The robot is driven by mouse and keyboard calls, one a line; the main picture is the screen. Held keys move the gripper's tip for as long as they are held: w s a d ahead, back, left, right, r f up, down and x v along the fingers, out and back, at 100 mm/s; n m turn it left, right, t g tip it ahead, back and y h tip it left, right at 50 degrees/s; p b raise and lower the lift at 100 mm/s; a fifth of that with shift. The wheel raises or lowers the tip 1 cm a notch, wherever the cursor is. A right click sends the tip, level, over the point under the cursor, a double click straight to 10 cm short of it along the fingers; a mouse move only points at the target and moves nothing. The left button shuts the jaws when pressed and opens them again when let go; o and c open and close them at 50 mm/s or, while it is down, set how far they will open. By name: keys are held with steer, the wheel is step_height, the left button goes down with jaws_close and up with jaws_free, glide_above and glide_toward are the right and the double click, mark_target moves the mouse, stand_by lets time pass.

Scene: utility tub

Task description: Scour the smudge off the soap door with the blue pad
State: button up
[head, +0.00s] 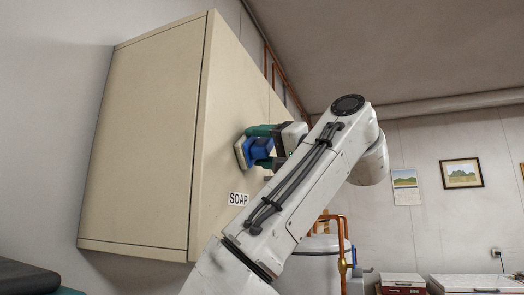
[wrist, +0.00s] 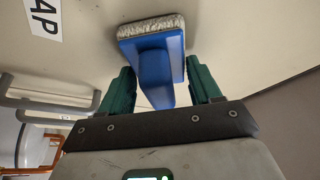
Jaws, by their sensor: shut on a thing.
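The soap door (head: 225,120) is the cream cabinet front marked with a SOAP label (head: 238,199). It fills the top of the wrist view, with part of the label (wrist: 44,16) at the upper left. My gripper (head: 266,148) has green fingers and is shut on the blue pad (head: 258,151), above and right of the label. In the wrist view the pad (wrist: 152,58) has a grey-white scouring face turned to the door. It is against the door or very close; I cannot tell which. I see no smudge in either view; the pad and arm hide part of the door.
The cabinet's plain cream side (head: 150,130) is left of the door. Copper pipes (head: 340,235) run below and behind my arm. A calendar (head: 405,187) and a framed picture (head: 461,173) hang on the far wall. Handle-like bars (wrist: 45,90) show at left in the wrist view.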

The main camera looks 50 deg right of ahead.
steer(key=w+d+p, duration=0.2)
steer(key=w+d, duration=0.1)
steer(key=d, duration=0.4)
steer(key=shift+d, duration=0.3)
stand_by(0.5)
steer(key=shift+s, duration=0.15)
steer(key=shift+s+d+b, duration=0.35)
steer(key=shift+s, duration=0.6)
steer(key=shift+s+d+b, duration=0.3)
steer(key=shift+s+b, duration=0.05)
steer(key=shift+s, duration=0.55)
steer(key=shift+s+d+b, duration=0.35)
steer(key=shift+s, duration=0.6)
steer(key=shift+s+d+b, duration=0.25)
steer(key=shift+s+b, duration=0.05)
steer(key=shift+s, duration=0.4)
steer(key=shift+s+d+b, duration=0.25)
steer(key=shift+s+b, duration=0.05)
steer(key=shift+s, duration=0.4)
